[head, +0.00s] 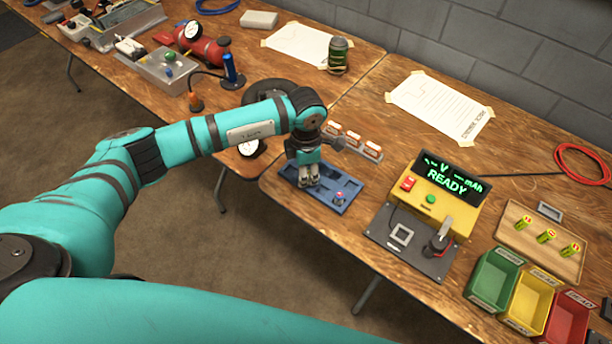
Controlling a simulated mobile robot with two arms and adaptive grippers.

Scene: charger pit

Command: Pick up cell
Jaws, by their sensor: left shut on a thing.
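A small red-tipped item (339,197) sits on the blue tray beside the fingers. My right gripper is not in view.
A yellow tester (442,198) reading READY stands between the blue tray and the wooden tray (515,226). Green (493,279), yellow (530,300) and red (569,318) bins line the front right edge. A row of orange-white boxes (352,140) stands behind my gripper.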

